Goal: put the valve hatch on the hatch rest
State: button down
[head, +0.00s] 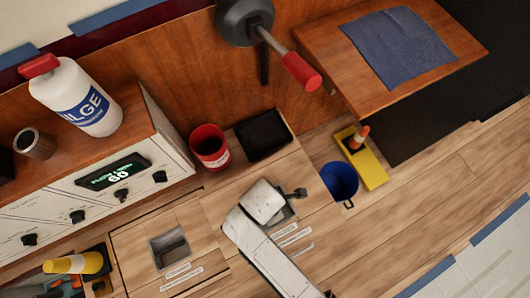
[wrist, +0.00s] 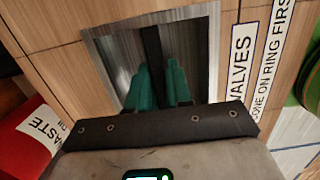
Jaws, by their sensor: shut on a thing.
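The valve hatch (head: 222,205) is a wood panel flush in the plank counter, partly hidden under my white arm; its printed labels show beside the arm. In the wrist view, the label with "VALVES" (wrist: 243,62) stands beside a square metal recess (wrist: 112,62). The teal fingers of my gripper (wrist: 158,82) reach into this recess and are shut on a dark bar, the hatch's handle. The hatch looks seated, with no clear gap. In the head view the fingertips are hidden by my arm. I cannot tell for sure which thing is the hatch rest; a black tray (head: 263,136) lies behind the hatch.
A similar panel with a recess (head: 170,248) lies to the left. A red cup (head: 210,146), blue bucket (head: 340,180) and yellow holder (head: 367,165) stand close by. A red-handled pan (head: 245,20) hangs above. A shelf (head: 320,45) with a blue cloth is at upper right.

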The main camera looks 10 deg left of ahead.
jog(key=w+f, duration=0.2)
jog(key=w+f+b, duration=0.1)
jog(key=shift+d+f, duration=0.15)
jog(key=shift+d, duration=0.15)
jog(key=shift+w+f+b, duration=0.2)
jog(key=shift+f+b, duration=0.25)
jog(key=shift+f, duration=1.3)
jog(key=shift+f, duration=0.1)
jog(key=c, duration=1)
grip_release()
jog(key=shift+f, duration=0.1)
jog(key=shift+c, duration=0.2)
jog(key=r+p, duration=0.1)
jog(key=r, duration=0.3)
jog(key=r+p, duration=0.1)
jog(key=r, duration=0.3)
jog(key=s+a+r+p, duration=0.1)
jog(key=r, duration=0.3)
jog(key=shift+r, duration=0.1)
